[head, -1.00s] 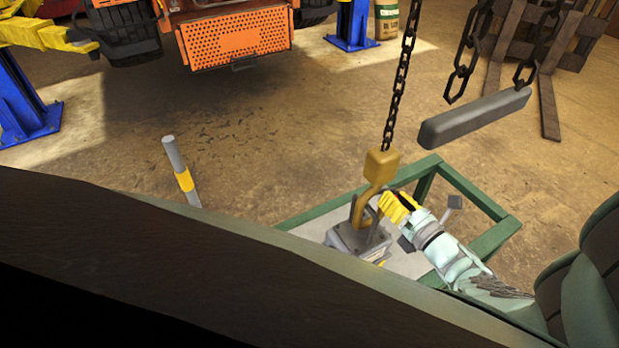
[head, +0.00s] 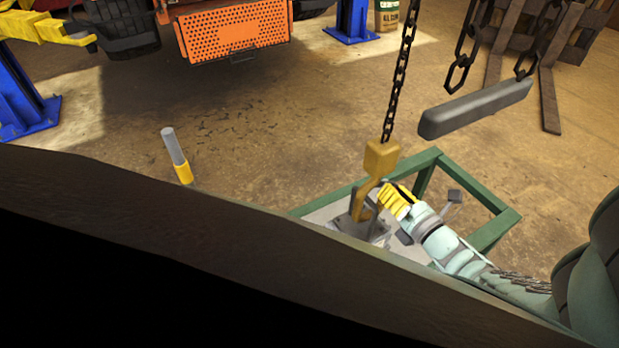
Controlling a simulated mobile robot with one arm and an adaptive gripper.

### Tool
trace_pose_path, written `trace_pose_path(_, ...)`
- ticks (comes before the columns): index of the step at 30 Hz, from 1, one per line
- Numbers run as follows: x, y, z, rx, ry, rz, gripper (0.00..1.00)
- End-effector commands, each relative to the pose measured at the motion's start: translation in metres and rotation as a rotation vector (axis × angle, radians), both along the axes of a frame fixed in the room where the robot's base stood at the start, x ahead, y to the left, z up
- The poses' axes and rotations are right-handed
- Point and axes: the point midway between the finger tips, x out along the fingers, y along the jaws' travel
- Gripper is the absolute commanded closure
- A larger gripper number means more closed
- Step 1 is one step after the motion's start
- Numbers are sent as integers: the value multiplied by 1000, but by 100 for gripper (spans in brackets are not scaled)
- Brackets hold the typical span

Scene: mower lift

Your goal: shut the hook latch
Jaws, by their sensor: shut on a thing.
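The yellow crane hook (head: 381,158) hangs upright from a dark chain, low over the green-framed stand. Its lower curve sits at a grey bracket (head: 358,228) on the stand. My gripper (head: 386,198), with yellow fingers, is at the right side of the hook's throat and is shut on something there. What it grips looks like the hook's latch, but the fingers and hook cover it. I cannot tell whether the latch meets the hook tip.
The green stand frame (head: 497,228) surrounds the bracket. A grey bar (head: 475,108) hangs on chains to the right. A grey and yellow post (head: 175,155) stands left. A dark edge fills the lower left. An orange mower (head: 235,38) is at the back.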

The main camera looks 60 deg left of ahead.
Motion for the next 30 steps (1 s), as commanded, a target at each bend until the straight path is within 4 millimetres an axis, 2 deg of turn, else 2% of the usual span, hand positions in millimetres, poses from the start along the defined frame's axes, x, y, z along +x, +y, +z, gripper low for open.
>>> trace_pose_path(20, -5, 2, -4, 7, 84, 7, 100)
trace_pose_path(30, -7, 1, -10, 12, 205, 8, 100)
